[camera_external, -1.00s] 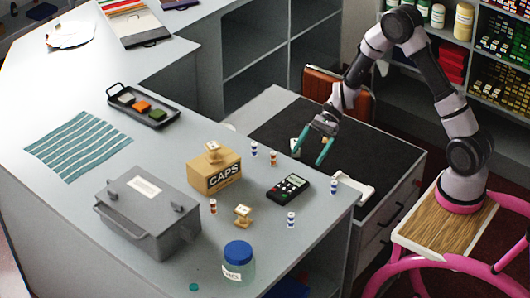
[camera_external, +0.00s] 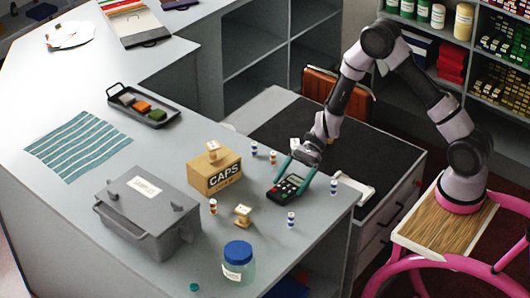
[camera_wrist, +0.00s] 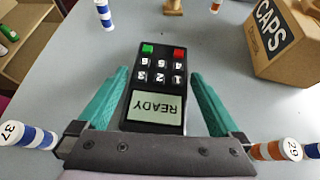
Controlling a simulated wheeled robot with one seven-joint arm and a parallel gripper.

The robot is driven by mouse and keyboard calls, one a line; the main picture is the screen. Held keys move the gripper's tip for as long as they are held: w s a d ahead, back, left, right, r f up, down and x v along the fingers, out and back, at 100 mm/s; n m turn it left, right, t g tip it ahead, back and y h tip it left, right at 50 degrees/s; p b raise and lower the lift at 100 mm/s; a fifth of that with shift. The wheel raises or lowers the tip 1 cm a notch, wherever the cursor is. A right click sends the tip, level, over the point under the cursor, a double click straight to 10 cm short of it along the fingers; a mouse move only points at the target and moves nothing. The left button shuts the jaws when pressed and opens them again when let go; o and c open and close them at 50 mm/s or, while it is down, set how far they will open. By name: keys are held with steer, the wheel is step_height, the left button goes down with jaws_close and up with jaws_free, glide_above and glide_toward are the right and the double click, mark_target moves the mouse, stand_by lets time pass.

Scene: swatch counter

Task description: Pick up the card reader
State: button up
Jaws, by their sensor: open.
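The card reader (camera_external: 288,188) is a black handheld device lying on the grey counter, with a keypad and a small screen. In the wrist view the card reader (camera_wrist: 159,85) shows a screen reading READY, white number keys, and one green and one red key. My gripper (camera_external: 295,174) has teal fingers and is down at the card reader. In the wrist view my gripper (camera_wrist: 160,95) is open, with one finger on each side of the reader's screen end. A gap shows between each finger and the reader there.
A CAPS box (camera_external: 215,172) with a stamp on top stands left of the reader. Several small striped vials stand around it, such as one (camera_external: 291,219) in front. Another wooden stamp (camera_external: 243,214), a blue-lidded jar (camera_external: 238,262) and a grey case (camera_external: 148,212) are further off.

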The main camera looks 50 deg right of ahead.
steer(key=shift+r, duration=0.1)
steer(key=c, duration=1.3)
